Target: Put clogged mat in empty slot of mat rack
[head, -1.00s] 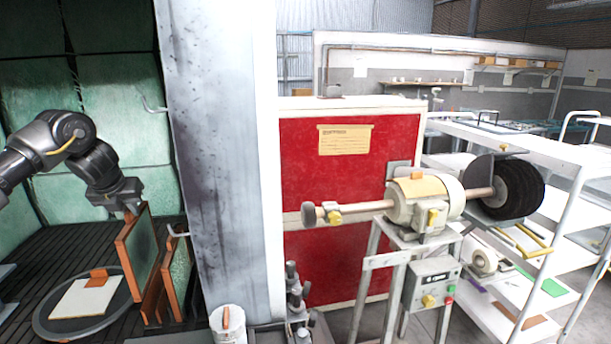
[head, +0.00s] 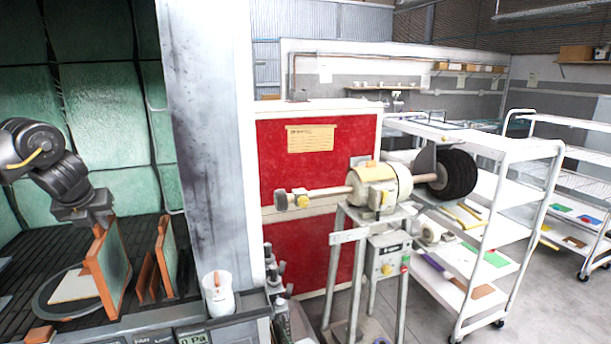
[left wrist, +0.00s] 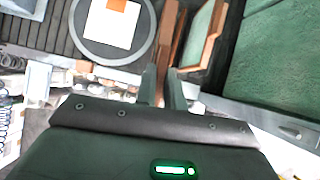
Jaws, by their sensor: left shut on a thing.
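The held mat (head: 113,263) is a green panel in an orange-brown frame. It stands upright, edge-on to me, in the booth at the left of the head view. My left gripper (head: 98,226) is shut on its top edge; in the left wrist view the fingers (left wrist: 163,92) pinch the frame. To its right is the mat rack (head: 147,281), with low orange-brown uprights. Another framed mat (head: 166,255) stands upright at the rack's right; it also shows in the left wrist view (left wrist: 199,38). Whether the held mat's bottom touches anything is unclear. My right gripper is out of view.
A round grey turntable (head: 44,305) with a pale square panel (head: 75,284) lies left of the held mat. A thick white post (head: 210,130) bounds the booth's right side. A white canister (head: 218,293) stands by its foot. The buffing machine (head: 382,188) is further right.

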